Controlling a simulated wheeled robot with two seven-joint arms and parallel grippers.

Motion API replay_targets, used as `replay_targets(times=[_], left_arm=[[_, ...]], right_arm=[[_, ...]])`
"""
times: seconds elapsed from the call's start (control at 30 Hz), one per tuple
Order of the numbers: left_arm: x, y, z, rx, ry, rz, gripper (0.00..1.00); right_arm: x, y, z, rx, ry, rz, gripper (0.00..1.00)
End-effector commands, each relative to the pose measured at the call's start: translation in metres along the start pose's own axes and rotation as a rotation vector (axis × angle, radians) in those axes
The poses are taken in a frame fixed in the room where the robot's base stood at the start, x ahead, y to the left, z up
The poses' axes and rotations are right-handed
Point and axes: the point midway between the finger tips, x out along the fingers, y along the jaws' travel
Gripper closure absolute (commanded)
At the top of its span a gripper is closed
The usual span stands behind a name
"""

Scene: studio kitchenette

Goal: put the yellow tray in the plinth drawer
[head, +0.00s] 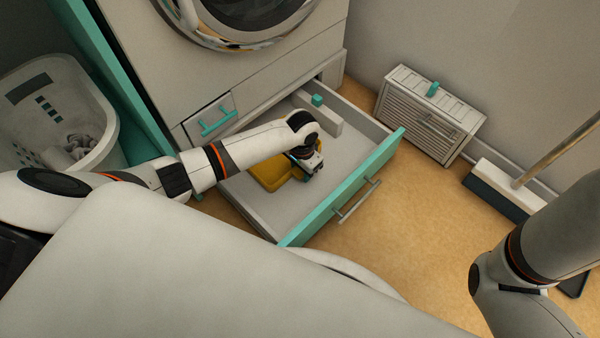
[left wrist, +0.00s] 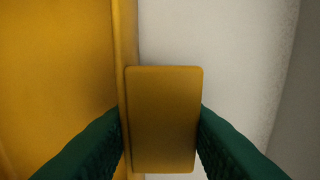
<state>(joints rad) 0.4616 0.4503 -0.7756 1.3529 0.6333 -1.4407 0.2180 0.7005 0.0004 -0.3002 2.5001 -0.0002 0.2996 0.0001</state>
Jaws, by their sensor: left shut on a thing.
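The yellow tray (head: 268,175) is inside the open plinth drawer (head: 262,211), toward its left side in the head view. My left gripper (head: 305,172) reaches into the drawer at the tray's right edge. In the left wrist view, its dark green fingers (left wrist: 162,140) are shut on a yellow tab at the edge of the tray (left wrist: 60,80). The pale drawer floor shows beside the tray. I cannot tell whether the tray rests fully on the drawer floor. My left forearm hides part of the tray and drawer. My right gripper is not in view.
The drawer's teal front (head: 345,188) stands pulled out below the washing machine (head: 235,20). A white block with a teal knob (head: 318,114) lies at the drawer's back. A slatted white box (head: 428,112), a broom (head: 505,190) and a laundry basket (head: 55,110) stand around.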

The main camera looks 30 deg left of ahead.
Motion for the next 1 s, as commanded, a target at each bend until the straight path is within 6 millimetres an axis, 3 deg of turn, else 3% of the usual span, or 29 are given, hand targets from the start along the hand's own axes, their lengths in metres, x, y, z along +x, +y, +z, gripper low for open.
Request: replay_targets(times=[0.27,0.3,0.4,0.73,0.87,1.0], left_arm=[[0.000,0.000,0.000,0.000,0.000,0.000,0.97],[0.001,0.000,0.000,0.000,0.000,0.000,0.60],[0.001,0.000,0.000,0.000,0.000,0.000,0.44],[-0.001,0.000,0.000,0.000,0.000,0.000,0.43],[-0.018,0.000,0.000,-0.001,0.000,0.000,0.43],[-0.049,0.000,0.001,-0.001,-0.002,-0.001,0.43]], right_arm=[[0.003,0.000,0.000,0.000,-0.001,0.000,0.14],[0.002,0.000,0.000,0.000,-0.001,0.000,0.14],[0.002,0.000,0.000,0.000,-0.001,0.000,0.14],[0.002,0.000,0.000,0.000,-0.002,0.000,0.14],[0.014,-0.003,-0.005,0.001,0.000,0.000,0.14],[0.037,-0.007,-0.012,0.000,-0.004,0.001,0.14]])
